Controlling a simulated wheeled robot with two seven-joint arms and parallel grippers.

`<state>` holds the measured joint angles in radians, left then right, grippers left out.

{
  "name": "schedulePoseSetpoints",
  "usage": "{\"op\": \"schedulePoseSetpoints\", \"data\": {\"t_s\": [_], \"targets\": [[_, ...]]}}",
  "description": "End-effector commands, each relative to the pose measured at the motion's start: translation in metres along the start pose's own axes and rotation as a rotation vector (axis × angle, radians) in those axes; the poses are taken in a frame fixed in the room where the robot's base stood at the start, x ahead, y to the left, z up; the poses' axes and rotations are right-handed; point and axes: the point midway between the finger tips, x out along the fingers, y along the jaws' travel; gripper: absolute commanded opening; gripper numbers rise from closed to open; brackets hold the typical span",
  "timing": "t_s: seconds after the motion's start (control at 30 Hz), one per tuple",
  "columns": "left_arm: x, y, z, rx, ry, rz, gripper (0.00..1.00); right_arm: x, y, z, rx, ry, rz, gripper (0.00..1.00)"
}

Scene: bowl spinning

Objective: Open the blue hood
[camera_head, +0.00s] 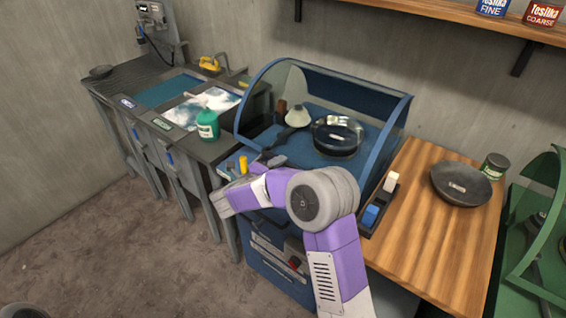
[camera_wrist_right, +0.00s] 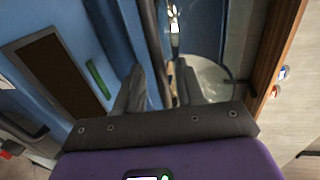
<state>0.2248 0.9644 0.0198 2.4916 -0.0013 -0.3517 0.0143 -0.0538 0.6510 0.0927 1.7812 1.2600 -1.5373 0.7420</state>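The blue hood (camera_head: 398,130) has a curved blue frame with clear panels on a blue cabinet. A black pan (camera_head: 337,137) and a pale flask-like object (camera_head: 298,115) show inside it. I cannot tell from here how far its front is raised. My right arm reaches across the cabinet's front, its wrist at the hood's lower left front; its fingers are hard to make out there. In the right wrist view my right gripper (camera_wrist_right: 160,78) has its two dark fingers apart. A dark bar (camera_wrist_right: 150,40) runs between them, with no clear grip on it. My left gripper is out of view.
A wooden table (camera_head: 430,235) on the right carries a dark bowl (camera_head: 461,184) and a tin (camera_head: 494,166). A green hood (camera_head: 545,200) stands at the far right. On the left, sinks and a green bottle (camera_head: 208,125) line the bench.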

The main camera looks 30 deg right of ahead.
Motion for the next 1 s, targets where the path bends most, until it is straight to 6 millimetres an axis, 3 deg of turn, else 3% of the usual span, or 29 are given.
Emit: {"op": "schedulePoseSetpoints", "data": {"t_s": [0.23, 0.57, 0.83, 1.0], "targets": [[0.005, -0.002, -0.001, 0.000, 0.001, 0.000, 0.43, 0.031, 0.001, 0.000, -0.001, 0.000, 0.000, 0.38], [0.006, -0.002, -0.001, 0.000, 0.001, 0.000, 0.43, 0.035, 0.001, 0.000, -0.002, -0.001, 0.000, 0.38], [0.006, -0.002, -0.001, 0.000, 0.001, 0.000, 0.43, 0.035, 0.001, 0.000, -0.002, -0.001, 0.000, 0.00], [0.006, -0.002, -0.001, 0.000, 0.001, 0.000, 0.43, 0.035, 0.001, 0.000, -0.002, -0.001, 0.000, 0.00]]}}
